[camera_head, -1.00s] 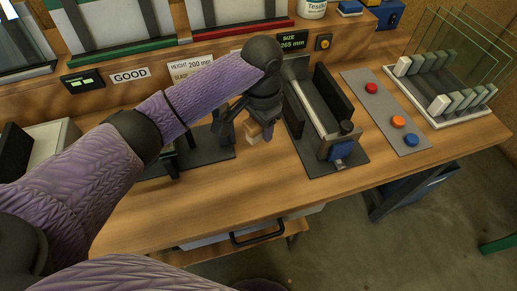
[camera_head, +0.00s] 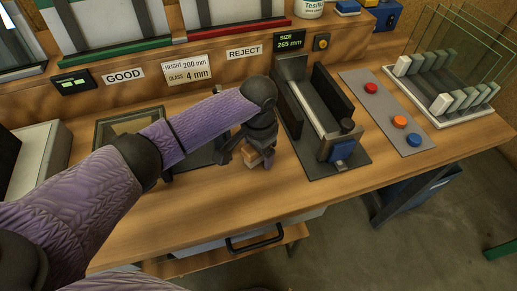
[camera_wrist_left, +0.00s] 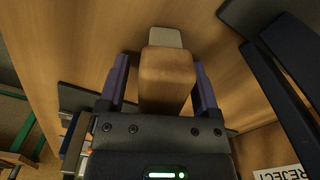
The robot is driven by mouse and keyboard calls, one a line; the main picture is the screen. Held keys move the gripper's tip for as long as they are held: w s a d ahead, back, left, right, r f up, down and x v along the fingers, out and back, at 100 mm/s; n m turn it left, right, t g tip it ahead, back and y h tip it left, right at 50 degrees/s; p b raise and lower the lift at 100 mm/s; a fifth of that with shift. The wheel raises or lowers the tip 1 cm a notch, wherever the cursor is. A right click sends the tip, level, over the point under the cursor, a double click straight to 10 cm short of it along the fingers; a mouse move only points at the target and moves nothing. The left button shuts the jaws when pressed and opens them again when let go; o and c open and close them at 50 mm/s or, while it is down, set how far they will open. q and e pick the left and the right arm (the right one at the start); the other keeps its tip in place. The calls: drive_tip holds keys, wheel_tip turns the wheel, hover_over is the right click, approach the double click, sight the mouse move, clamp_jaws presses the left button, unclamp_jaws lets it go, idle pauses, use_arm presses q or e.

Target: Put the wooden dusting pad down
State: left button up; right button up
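The wooden dusting pad (camera_wrist_left: 166,75) is a small wood block with a pale grey-white end. In the left wrist view it stands between the fingers of my left gripper (camera_wrist_left: 162,82). A gap shows between the block and the left-hand finger, while the right-hand finger is close beside it, so the gripper looks open around it. In the head view my left gripper (camera_head: 252,152) is low over the bench, and the pad (camera_head: 252,158) shows partly behind its fingers. Whether the pad's underside touches the bench is hidden. My right gripper is not in view.
A dark fixture with a channel (camera_head: 322,115) stands just right of the gripper. A button panel (camera_head: 385,110) and a glass rack (camera_head: 450,95) are farther right. A dark frame (camera_head: 120,125) lies behind my left arm. The wooden bench front (camera_head: 205,205) is clear.

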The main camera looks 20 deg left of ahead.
use_arm(q)
wheel_tip(320, 180, up, 12)
drive_tip(key=p, duration=0.4)
drive_tip(key=shift+r+p, duration=0.2)
drive_tip(key=shift+p, duration=0.15)
drive_tip(key=shift+f, duration=0.1)
